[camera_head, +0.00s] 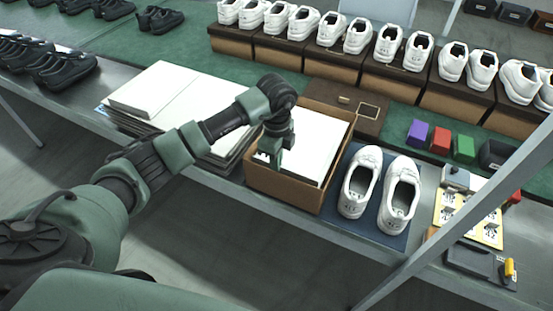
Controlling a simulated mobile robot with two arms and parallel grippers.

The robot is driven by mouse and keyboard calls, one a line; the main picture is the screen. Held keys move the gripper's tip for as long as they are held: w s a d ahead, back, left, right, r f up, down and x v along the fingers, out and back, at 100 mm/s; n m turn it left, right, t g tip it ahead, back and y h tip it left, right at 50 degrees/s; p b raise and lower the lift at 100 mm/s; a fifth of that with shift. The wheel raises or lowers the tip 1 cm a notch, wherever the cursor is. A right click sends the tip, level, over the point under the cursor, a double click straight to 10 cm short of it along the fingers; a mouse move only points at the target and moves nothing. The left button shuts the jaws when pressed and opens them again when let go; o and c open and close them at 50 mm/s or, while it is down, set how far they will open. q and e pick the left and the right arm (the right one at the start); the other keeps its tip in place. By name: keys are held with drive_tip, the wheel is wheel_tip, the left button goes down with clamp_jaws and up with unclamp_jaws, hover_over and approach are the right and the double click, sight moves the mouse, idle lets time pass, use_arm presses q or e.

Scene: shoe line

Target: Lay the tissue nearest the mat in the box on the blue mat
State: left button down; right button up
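An open brown cardboard box (283,190) stands next to a pair of white shoes (377,188). A white sheet-like surface, which looks like tissue (318,143), shows inside the box. The shoes stand on the dark blue mat (393,238); I cannot tell how far the mat runs under the box. White tissue stacks (185,98) lie on the bench left of the box. My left gripper (268,158) points down at the box's left side, over or just inside its rim. Its fingers are small and partly hidden, so their opening and any hold are unclear. My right gripper is out of view.
A brown box lid (345,108) lies behind the box. Purple, red and green blocks (440,140) and a yellow card tray (470,215) are to the right. White shoes on boxes line the back (390,75). A grey metal post (470,215) crosses the right foreground.

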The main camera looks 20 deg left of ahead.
sight(277, 180)
use_arm(q)
wheel_tip(277, 180, down, 4)
drive_tip(key=shift+s+r+b, duration=0.1)
drive_tip(key=shift+b, duration=1)
drive_tip(key=shift+s+d+f+b, duration=0.1)
drive_tip(key=shift+s+f+b, duration=0.45)
drive_tip(key=shift+f, duration=0.2)
drive_tip(key=shift+s+d+f+b, duration=0.1)
drive_tip(key=shift+s+f+b, duration=0.15)
drive_tip(key=shift+f+b, duration=0.3)
drive_tip(key=shift+s+f+b, duration=0.25)
drive_tip(key=shift+f+b, duration=0.15)
drive_tip(key=shift+f, duration=0.4)
drive_tip(key=w+f, duration=0.1)
drive_tip(key=w, duration=0.1)
drive_tip(key=shift+w+f, duration=0.4)
drive_tip(key=shift+s+r, duration=0.1)
drive_tip(key=shift+r, duration=0.3)
drive_tip(key=shift+s+r, duration=0.25)
drive_tip(key=shift+s, duration=0.05)
drive_tip(key=shift+w+f, duration=0.1)
drive_tip(key=shift+w, duration=0.1)
